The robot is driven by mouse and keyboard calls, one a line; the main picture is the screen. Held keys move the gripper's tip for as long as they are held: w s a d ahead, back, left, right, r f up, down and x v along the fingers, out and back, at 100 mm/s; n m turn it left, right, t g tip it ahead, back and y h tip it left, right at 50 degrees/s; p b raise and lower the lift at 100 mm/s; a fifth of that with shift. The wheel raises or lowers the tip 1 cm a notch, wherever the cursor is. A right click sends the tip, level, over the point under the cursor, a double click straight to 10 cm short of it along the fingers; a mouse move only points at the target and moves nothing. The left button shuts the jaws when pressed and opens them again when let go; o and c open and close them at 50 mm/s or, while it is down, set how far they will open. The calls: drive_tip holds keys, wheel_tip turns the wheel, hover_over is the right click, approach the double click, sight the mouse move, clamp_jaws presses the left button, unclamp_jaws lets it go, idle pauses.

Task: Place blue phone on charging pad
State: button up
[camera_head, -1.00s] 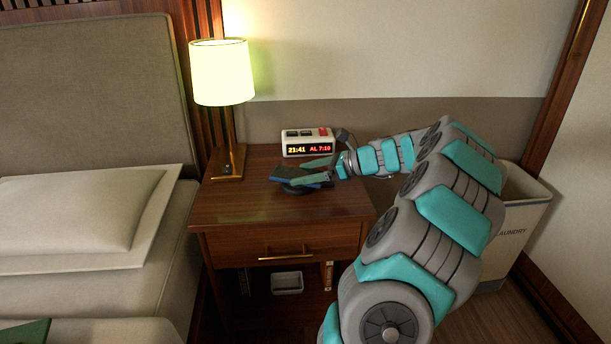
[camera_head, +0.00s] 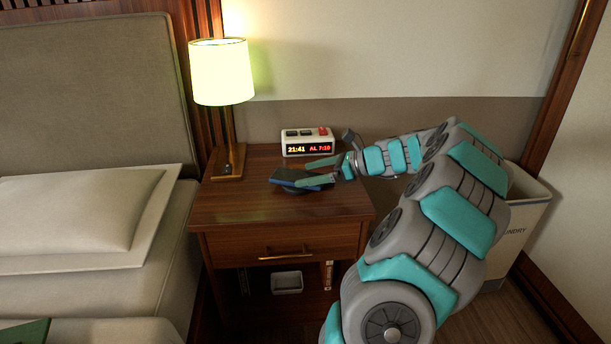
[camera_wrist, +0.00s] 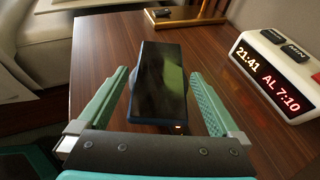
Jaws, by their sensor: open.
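The blue phone (camera_head: 296,178) lies flat on the nightstand top, resting on the dark round charging pad (camera_head: 294,191), which is mostly hidden under it. In the wrist view the phone (camera_wrist: 159,85) shows its dark screen up, and a small orange light glows at its near end. A bit of the pad's rim (camera_wrist: 134,82) seems to show at the phone's left side. My gripper (camera_head: 320,172) is open, with its teal fingers on either side of the phone. In the wrist view my gripper (camera_wrist: 160,95) has a gap between each finger and the phone.
An alarm clock (camera_head: 308,143) stands behind the phone; in the wrist view it is close to the right finger. A lit lamp (camera_head: 222,75) stands at the back left of the nightstand (camera_head: 240,215). A laundry bin (camera_head: 515,215) is at the right, the bed (camera_head: 90,240) at the left.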

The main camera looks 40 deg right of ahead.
drive_tip(key=v, duration=1)
drive_tip(key=shift+s+r, duration=0.1)
drive_tip(key=shift+s, duration=0.05)
drive_tip(key=w+a+n+g+y, duration=0.25)
drive_tip(key=a+n+g, duration=0.5)
drive_tip(key=a, duration=1.65)
drive_tip(key=s+a+f+n+g+h, duration=0.1)
drive_tip(key=s+a+n, duration=0.25)
drive_tip(key=a, duration=0.35)
drive_tip(key=s+a+f+n+g+h, duration=0.1)
drive_tip(key=s+a+n+g+h, duration=0.15)
drive_tip(key=a+n, duration=0.3)
drive_tip(key=s+a+f+n+g+h, duration=0.1)
drive_tip(key=s+a+f+n+h, duration=0.1)
drive_tip(key=s+n, duration=0.4)
drive_tip(key=s+a+f+n+g+h, duration=0.1)
drive_tip(key=s+f+n+h, duration=0.3)
drive_tip(key=s, duration=1.1)
drive_tip(key=a+f+n, duration=0.1)
drive_tip(key=n, duration=0.1)
drive_tip(key=shift+s+f+n+h, duration=0.3)
drive_tip(key=shift+s+f+n, duration=0.05)
drive_tip(key=shift+s, duration=0.05)
